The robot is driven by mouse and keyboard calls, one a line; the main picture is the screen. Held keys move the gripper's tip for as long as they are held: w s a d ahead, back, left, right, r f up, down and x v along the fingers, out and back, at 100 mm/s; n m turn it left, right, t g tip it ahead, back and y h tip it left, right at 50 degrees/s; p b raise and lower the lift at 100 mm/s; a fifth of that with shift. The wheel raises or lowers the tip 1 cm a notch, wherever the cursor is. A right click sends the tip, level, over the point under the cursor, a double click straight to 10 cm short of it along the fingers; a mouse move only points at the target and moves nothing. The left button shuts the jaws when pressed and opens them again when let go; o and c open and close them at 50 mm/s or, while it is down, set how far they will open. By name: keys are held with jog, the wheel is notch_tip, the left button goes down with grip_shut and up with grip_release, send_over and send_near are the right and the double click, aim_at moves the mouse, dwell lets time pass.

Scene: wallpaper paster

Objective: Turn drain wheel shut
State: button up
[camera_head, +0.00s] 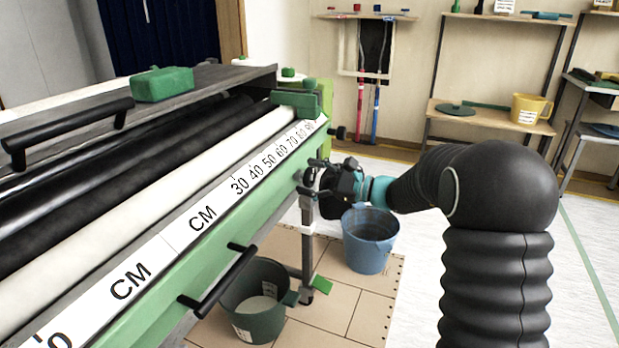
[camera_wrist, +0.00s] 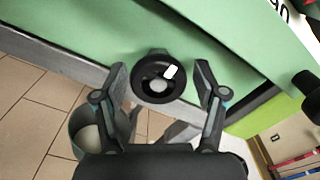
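The drain wheel (camera_wrist: 158,78) is a small dark round wheel with a grey hub and a white mark at its upper right, on the green side panel of the pasting machine (camera_head: 185,265). My gripper (camera_wrist: 160,84) is open in the wrist view, with one finger on each side of the wheel. The fingers look apart from the wheel's rim. In the head view my gripper (camera_head: 318,180) is at the machine's far right end, and it hides the wheel there.
A blue bucket (camera_head: 369,245) stands on the floor below my arm. A dark green bucket (camera_head: 254,305) stands under the machine and also shows in the wrist view (camera_wrist: 88,140). A black bar handle (camera_head: 218,282) sticks out from the machine's front. Shelves (camera_head: 490,118) stand at the back right.

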dwell(0.3)
jog(key=v, duration=1.2)
